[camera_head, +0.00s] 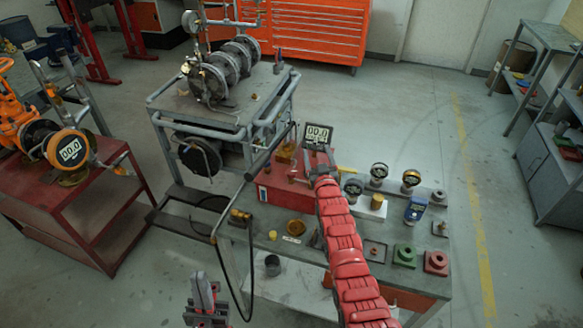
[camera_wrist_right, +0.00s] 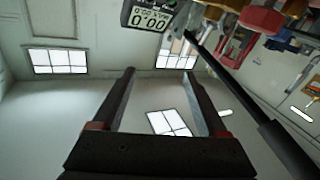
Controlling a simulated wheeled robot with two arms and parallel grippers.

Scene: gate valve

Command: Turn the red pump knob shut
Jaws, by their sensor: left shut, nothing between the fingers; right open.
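A red pump box (camera_head: 276,188) sits on the workbench, with brass fittings on top, partly hidden by my right arm. A digital gauge (camera_head: 318,133) reading 00.0 stands at its back; it also shows upside down in the right wrist view (camera_wrist_right: 150,16). A red part (camera_wrist_right: 262,20) shows at the top right of the wrist view; I cannot tell whether it is the pump knob. My right gripper (camera_wrist_right: 158,100) is open and empty, close to the pump and gauge; its fingers are hard to make out in the head view. My left gripper (camera_head: 201,280) is shut and empty, low in front of the bench.
The workbench (camera_head: 300,250) carries several gauges, a blue meter (camera_head: 416,210), and green (camera_head: 404,255) and red (camera_head: 436,262) blocks. A black hose (camera_head: 222,265) hangs near my left gripper. A grey cart (camera_head: 205,115) stands behind, a red cart (camera_head: 75,180) at left.

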